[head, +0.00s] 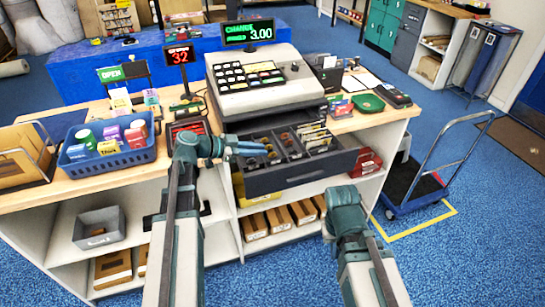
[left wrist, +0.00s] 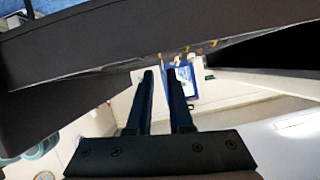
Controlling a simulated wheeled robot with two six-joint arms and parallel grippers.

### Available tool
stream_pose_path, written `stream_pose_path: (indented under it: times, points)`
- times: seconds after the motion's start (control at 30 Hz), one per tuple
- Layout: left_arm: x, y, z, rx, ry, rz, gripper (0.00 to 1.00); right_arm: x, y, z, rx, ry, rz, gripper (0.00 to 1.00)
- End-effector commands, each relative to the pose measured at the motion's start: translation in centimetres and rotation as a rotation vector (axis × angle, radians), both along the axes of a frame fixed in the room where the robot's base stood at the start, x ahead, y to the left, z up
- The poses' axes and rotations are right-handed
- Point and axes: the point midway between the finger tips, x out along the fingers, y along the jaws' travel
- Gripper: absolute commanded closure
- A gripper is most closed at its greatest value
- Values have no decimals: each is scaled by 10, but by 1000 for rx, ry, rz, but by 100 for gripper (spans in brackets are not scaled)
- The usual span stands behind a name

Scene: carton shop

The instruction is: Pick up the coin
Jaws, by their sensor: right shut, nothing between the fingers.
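The cash drawer (head: 285,182) is pulled out below the till. Small coppery and golden coins (head: 277,158) lie in its left compartments. I cannot single out one coin as the task's coin. My left gripper (head: 262,149) reaches in from the left at the drawer's left part, by the coin compartments. In the left wrist view its two fingers (left wrist: 161,76) stand apart with nothing seen between them. A dark edge crosses that view, with small golden spots (left wrist: 187,49) beyond the fingertips. My right gripper (head: 344,192) is low in front of the counter, shut and empty; its fingertips are mostly hidden.
The till (head: 262,85) stands behind the drawer. Banknotes (head: 316,137) fill the drawer's right part. A blue basket (head: 108,150) of goods and a small display reading 32 (head: 180,56) are to the left. A trolley (head: 412,190) stands on the floor at right.

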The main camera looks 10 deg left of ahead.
Motion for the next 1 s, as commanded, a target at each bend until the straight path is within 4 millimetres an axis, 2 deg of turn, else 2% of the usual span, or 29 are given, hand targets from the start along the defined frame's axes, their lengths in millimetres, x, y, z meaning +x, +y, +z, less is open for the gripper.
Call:
stream_pose_path:
  times: [0.27, 0.4, 0.63, 0.67, 0.77, 1.0]
  points:
    - [17, -17, -26, 0, 0, -2, 81, 0, 0, -26, 0, 0, 0, 100]
    - [27, -31, -30, 0, 0, -2, 81, 0, 0, -30, 0, 0, 0, 100]
    - [28, -33, -28, 0, 0, 0, 81, 0, 0, -28, 0, 0, 0, 100]
    - [28, -33, -28, 0, 0, 0, 83, 0, 0, -28, 0, 0, 0, 100]
    - [28, -33, -28, 0, 0, 0, 100, 0, 0, -28, 0, 0, 0, 100]
    - [28, -33, -29, 0, 0, 0, 100, 0, 0, -28, 0, 0, 0, 100]
